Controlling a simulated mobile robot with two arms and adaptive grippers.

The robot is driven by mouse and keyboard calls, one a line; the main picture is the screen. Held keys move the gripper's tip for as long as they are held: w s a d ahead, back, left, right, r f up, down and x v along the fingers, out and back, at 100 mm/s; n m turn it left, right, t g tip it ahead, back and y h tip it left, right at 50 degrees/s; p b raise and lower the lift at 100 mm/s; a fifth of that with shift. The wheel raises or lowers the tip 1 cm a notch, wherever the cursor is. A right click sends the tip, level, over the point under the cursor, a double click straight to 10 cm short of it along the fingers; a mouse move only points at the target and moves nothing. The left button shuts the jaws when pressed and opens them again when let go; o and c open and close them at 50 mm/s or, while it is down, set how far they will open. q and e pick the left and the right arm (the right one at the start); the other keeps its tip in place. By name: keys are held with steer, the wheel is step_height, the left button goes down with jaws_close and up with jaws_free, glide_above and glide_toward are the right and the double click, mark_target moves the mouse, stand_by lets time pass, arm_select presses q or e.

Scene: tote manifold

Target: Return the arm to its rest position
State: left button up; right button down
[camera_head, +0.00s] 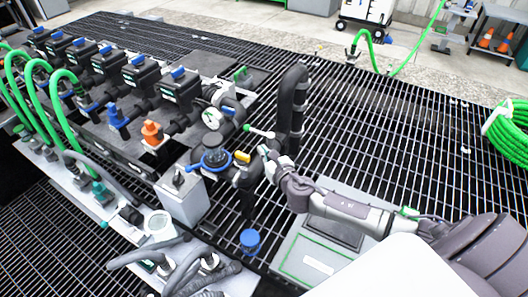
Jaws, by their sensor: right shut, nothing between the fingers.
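My right arm comes in from the lower right over the grating. Its gripper (267,152) is shut and empty, close to the near end of the manifold. It appears beside the yellow handle (242,157) and in front of a thick black vertical pipe (292,105). Whether it touches either cannot be told from this view. A white and green lever (259,131) shows just above the gripper. My left gripper is not in view.
A grey box (300,262) lies below my arm. Open grating (400,130) extends right toward a green hose coil (510,135).

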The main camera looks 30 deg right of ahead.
steer(key=s+a+f+m+g, duration=0.1)
steer(key=s+a+m+g, duration=0.25)
steer(key=s+m, duration=0.75)
steer(key=s+a+f+m+g+y, duration=0.1)
steer(key=s+a+f+m+g, duration=0.3)
steer(key=s+m, duration=0.7)
steer(key=s+a+r+m+g, duration=0.1)
steer(key=s+a+m+g, duration=0.3)
steer(key=s+m, duration=0.75)
step_height(320, 180, down, 27)
steer(key=s+d+g, duration=0.1)
steer(key=g, duration=0.1)
steer(key=s+d+f+g+p, duration=0.1)
steer(key=s+d+f, duration=0.2)
steer(key=s+f, duration=1.1)
steer(key=shift+s+f, duration=0.25)
steer(key=shift+s, duration=0.85)
